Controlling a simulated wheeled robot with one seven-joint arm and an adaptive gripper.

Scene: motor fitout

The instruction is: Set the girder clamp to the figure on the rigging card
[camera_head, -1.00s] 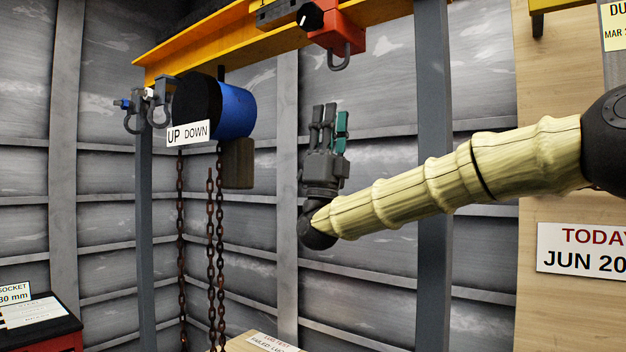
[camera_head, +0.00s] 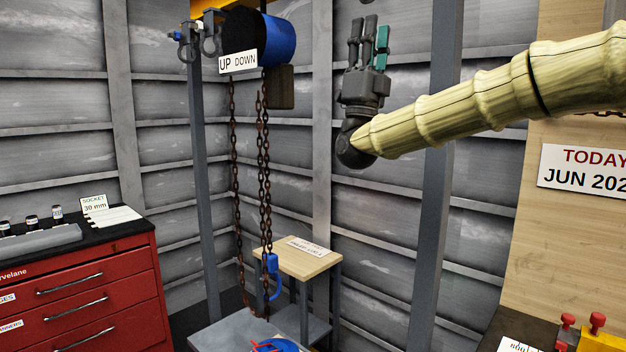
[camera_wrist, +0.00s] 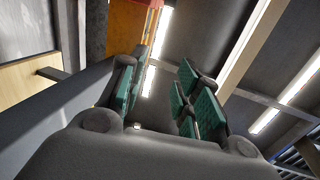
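My gripper (camera_head: 368,42) points upward at the upper middle of the head view, in front of the grey wall. In the wrist view its green-padded fingers (camera_wrist: 160,95) are apart, with nothing between them. A grey fitting with shackles and blue ends (camera_head: 192,42) hangs at the top left, apart from my gripper; I cannot tell whether it is the girder clamp. The red beam fitting seen earlier is outside the head view now. A small red part (camera_wrist: 154,4) shows at the top of the wrist view. I cannot identify the rigging card.
A blue hoist (camera_head: 268,38) marked UP DOWN hangs with rusty chains (camera_head: 265,165). A red tool cabinet (camera_head: 85,290) stands at left, a small wooden table (camera_head: 290,262) behind the chains. A grey post (camera_head: 437,200) stands beside my arm. Red-knobbed equipment (camera_head: 597,325) is at lower right.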

